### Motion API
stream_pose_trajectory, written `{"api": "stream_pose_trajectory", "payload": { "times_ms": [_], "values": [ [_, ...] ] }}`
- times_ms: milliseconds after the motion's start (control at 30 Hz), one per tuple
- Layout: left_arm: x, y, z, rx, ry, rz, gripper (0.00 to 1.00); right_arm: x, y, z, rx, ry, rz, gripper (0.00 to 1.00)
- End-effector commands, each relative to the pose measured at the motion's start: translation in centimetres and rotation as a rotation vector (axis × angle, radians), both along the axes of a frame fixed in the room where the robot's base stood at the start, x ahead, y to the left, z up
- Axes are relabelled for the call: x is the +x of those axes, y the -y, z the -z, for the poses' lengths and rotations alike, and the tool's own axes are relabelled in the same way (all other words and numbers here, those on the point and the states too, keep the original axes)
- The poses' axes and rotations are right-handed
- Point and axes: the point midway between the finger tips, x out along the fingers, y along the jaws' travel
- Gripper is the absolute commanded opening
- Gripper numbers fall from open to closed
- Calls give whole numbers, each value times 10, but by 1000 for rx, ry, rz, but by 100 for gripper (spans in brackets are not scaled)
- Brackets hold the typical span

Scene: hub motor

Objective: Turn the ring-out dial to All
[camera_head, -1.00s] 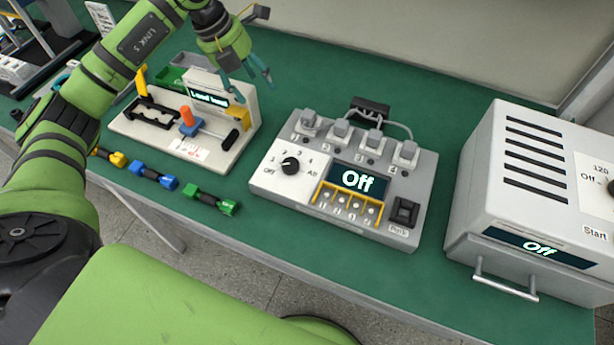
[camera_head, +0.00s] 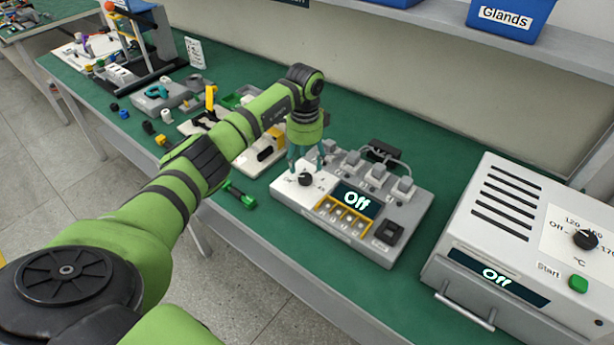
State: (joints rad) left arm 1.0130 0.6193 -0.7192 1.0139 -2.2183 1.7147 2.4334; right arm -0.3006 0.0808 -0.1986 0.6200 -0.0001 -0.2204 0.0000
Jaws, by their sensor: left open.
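The ring-out box (camera_head: 379,237) is a light grey unit on the green bench, with a display (camera_head: 357,200) reading "Off". Its black dial (camera_head: 305,179) sits on the white panel at the box's left end. In the earlier frame the dial's scale shows Off, several numbers and All; now the marks are mostly hidden or too small to read. My left gripper (camera_head: 306,165) points down just above and around the dial, fingers apart. Whether the fingers touch the dial cannot be told. My right gripper is not in view.
Several grey clamps (camera_head: 376,175) stand along the box's back edge. A white oven (camera_head: 500,235) with its display at "Off" stands to the right. A fixture board (camera_head: 258,160) lies behind my left arm, and a green connector piece (camera_head: 239,195) lies near the bench's front edge.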

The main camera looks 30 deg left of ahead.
Motion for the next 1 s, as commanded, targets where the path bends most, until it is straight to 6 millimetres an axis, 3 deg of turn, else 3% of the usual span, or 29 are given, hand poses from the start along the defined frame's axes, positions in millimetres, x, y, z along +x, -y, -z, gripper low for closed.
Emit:
{"api": "stream_pose_trajectory", "payload": {
  "times_ms": [300,667,700,833,1000],
  "values": [
    [0,1,45,-1,-2,4,62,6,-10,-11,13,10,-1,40],
    [0,1,54,-2,1,5,62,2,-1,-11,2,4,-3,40],
    [0,1,54,-2,1,5,58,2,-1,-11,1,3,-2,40],
    [0,0,54,-2,1,5,6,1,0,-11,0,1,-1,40],
    [0,0,54,-1,1,5,6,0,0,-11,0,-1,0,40]
  ]
}}
